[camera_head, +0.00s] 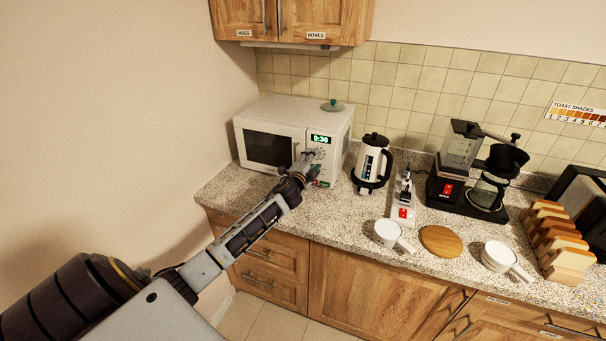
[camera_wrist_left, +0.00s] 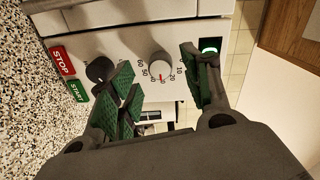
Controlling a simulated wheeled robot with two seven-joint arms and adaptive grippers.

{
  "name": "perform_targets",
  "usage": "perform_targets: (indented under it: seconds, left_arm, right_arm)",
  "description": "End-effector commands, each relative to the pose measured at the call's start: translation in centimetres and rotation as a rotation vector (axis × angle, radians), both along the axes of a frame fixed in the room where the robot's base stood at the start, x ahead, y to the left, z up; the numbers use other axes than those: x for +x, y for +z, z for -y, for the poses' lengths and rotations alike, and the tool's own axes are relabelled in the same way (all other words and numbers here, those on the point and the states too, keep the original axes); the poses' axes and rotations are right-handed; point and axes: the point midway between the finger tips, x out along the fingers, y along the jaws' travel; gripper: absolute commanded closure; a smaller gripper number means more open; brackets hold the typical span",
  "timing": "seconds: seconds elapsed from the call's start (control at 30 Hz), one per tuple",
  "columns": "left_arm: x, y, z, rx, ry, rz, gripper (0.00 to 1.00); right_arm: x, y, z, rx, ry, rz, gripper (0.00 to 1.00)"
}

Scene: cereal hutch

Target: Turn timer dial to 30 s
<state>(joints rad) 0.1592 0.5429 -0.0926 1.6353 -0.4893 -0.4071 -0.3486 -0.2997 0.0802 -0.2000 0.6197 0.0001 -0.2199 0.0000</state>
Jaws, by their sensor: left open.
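The white microwave (camera_head: 272,141) stands at the back left of the counter, and its green display (camera_head: 320,139) reads 0:30. In the left wrist view the white timer dial (camera_wrist_left: 160,65) has numbers around it. Its red mark sits near the 30 position, between the 20 and the 40. My left gripper (camera_head: 310,168) is in front of the microwave's control panel. In its wrist view the gripper (camera_wrist_left: 157,75) is open, with green-padded fingers on either side of the dial in the picture. I see a gap between the pads and the dial. My right gripper is not in view.
A black dial (camera_wrist_left: 100,70), a red STOP button (camera_wrist_left: 62,61) and a green START button (camera_wrist_left: 77,91) are on the same panel. A kettle (camera_head: 372,163) stands just right of the microwave. Cups, a round board and a coffee machine (camera_head: 458,150) are farther right.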

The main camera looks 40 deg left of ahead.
Motion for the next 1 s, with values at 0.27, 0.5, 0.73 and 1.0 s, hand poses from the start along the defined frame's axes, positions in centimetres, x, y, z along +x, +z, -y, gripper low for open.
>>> perform_targets:
  seconds: [0.27,0.5,0.73,1.0]
  left_arm:
    - [-2.2,0.0,0.6,0.000,-0.001,-0.001,0.52]
    - [-4.1,0.1,1.0,0.001,-0.001,-0.001,0.52]
    - [-5.9,0.2,1.5,0.001,-0.001,-0.001,0.52]
    - [-8.0,0.3,1.9,0.000,0.000,-0.001,0.52]
  right_arm:
    - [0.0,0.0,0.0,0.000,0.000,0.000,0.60]
    - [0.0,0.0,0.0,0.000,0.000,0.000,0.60]
    - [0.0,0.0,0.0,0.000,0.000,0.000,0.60]
    - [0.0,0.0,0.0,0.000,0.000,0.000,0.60]
